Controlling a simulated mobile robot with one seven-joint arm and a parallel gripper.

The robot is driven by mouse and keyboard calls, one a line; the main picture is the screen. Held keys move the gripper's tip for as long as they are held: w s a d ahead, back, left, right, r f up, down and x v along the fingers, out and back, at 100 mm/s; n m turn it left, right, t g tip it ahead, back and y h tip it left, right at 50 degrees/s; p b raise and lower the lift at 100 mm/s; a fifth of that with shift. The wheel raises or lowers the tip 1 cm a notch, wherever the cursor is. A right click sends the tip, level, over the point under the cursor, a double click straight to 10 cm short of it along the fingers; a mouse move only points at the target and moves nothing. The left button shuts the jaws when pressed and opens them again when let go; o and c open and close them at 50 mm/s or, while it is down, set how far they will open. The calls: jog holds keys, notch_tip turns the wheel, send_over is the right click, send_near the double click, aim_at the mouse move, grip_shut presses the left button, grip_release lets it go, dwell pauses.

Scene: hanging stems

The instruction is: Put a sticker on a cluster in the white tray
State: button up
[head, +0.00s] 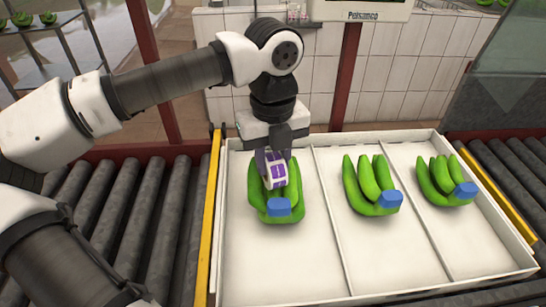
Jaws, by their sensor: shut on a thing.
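The white tray (283,285) has three compartments, with one green banana cluster in each. The left cluster (284,216), the middle cluster (357,190) and the right cluster (434,185) each have a blue piece at the front end. My gripper (272,180) points down over the left cluster. It is shut on a small white and purple thing (277,174), probably the sticker holder. This thing is in front of the left cluster's upper bananas and hides part of them. I cannot tell whether it touches them. No sticker shows clearly on the middle or right cluster.
Grey roller conveyors lie left (120,215) and right (510,165) of the tray. Yellow rails (209,215) run beside the tray. A red post (346,75) and a tiled wall (395,80) stand behind. The front parts of the compartments are bare.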

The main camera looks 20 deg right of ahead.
jog(key=shift+f+b, duration=0.4)
jog(key=shift+b, duration=0.3)
dwell(2.2)
jog(key=shift+r+p, duration=2.6)
jog(key=shift+r, duration=2)
